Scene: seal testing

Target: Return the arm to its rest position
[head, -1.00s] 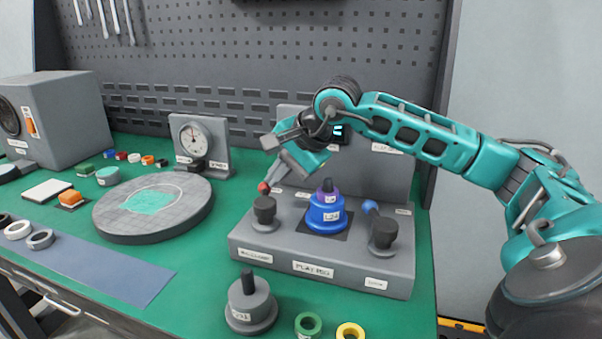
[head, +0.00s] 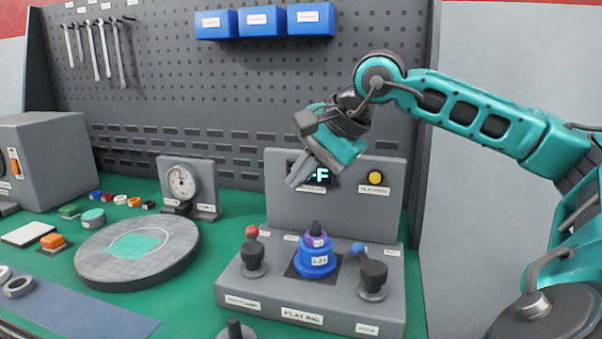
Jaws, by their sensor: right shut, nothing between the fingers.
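My right arm comes in from the right in teal and black. Its right gripper (head: 298,155) hangs in the air in front of the rig's upright back panel (head: 390,215). The gripper is shut and empty, above the grey rig base (head: 310,312) and clear of it. It partly covers a dark display that shows an "F". A blue stepped part (head: 317,262) with a purple top and dark knob sits on the rig. My left gripper is out of view.
A red-tipped lever (head: 252,250) and a blue-tipped lever (head: 372,275) flank the blue part. A yellow button (head: 375,177) is on the panel. A round grey plate (head: 95,262), a dial gauge (head: 181,182) and a grey box (head: 60,150) stand left. Blue bins (head: 262,21) hang above.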

